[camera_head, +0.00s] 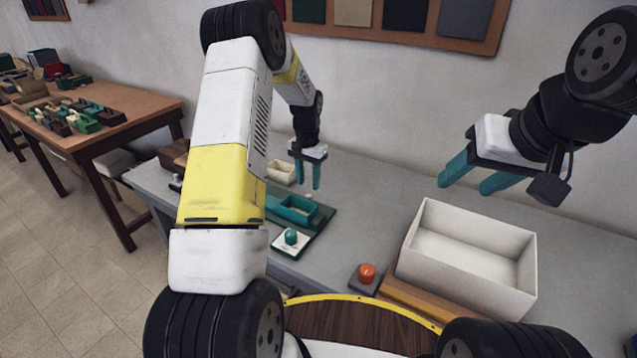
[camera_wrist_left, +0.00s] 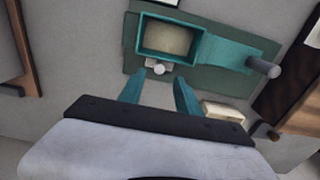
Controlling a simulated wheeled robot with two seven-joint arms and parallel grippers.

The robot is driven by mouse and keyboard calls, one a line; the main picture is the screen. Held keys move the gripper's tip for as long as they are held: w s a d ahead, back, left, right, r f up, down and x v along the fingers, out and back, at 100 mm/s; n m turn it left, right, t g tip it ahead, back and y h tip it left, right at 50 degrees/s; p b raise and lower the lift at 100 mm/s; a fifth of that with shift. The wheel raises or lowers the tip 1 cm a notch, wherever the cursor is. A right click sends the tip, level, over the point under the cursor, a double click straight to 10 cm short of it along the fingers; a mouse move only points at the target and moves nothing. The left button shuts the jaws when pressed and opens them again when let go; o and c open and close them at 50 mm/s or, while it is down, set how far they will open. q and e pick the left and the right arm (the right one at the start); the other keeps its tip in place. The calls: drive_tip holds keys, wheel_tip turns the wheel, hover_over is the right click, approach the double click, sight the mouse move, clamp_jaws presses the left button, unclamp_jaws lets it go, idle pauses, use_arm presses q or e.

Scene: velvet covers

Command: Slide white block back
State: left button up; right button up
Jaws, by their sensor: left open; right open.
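My left gripper (camera_head: 308,188) is open and points down behind the teal box (camera_head: 297,209), which sits on a dark green base (camera_head: 318,238). In the left wrist view the open fingers (camera_wrist_left: 160,79) straddle the near side of a small white piece (camera_wrist_left: 158,68). It sits against the edge of the teal box (camera_wrist_left: 144,38); I cannot tell whether the fingers touch it. A separate cream box (camera_wrist_left: 225,112) lies to the right there; the head view shows it (camera_head: 281,172) behind the teal box. My right gripper (camera_head: 466,187) is open and empty, raised above the table.
A large white open bin (camera_head: 410,240) stands at the right, beside an orange button (camera_head: 367,272). A white plate with a teal knob (camera_head: 291,237) lies in front of the teal box. In the wrist view a grey handle (camera_wrist_left: 263,67) rises at the right. Clear grey tabletop lies between the grippers.

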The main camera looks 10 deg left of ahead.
sight(309, 195)
use_arm(q)
wheel_tip(309, 195, down, 7)
drive_tip(key=shift+r, duration=0.2)
clamp_jaws()
idle(1.5)
